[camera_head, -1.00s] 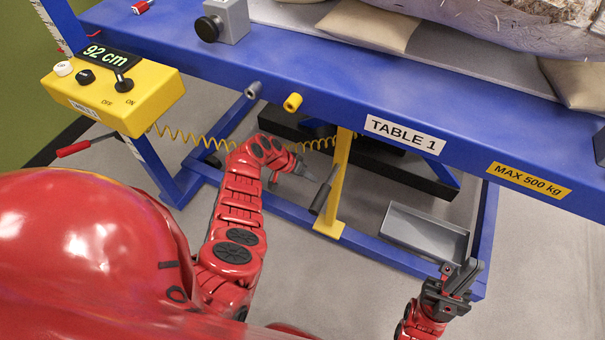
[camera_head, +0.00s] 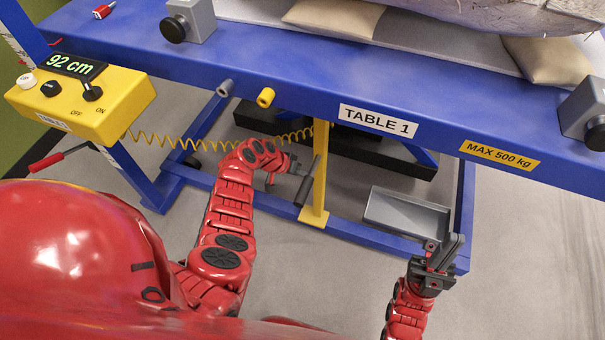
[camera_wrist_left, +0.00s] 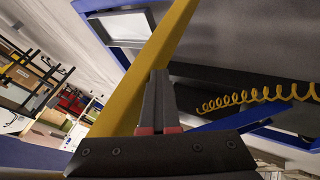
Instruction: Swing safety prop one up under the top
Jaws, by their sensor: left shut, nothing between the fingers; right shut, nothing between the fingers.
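The safety prop is a yellow bar (camera_head: 320,165) standing nearly upright under the blue table top (camera_head: 290,75), with its yellow foot at the lower blue rail. A dark grey handle (camera_head: 307,187) sticks out from it. Which number the prop bears cannot be read. My left gripper (camera_head: 298,168) is just left of the bar, close to the handle; contact cannot be told. In the left wrist view its fingers (camera_wrist_left: 158,98) are shut and empty, with the yellow bar (camera_wrist_left: 150,70) slanting close behind them. My right gripper (camera_head: 448,250) is shut and empty, low at the right beside the grey tray.
A grey tray (camera_head: 408,213) sits at the lower frame. A yellow control box (camera_head: 125,100) reading 92 cm is at the left, with a coiled yellow cord (camera_head: 160,141) running under the table. Two stubs, grey (camera_head: 225,88) and yellow (camera_head: 265,97), project from the table edge.

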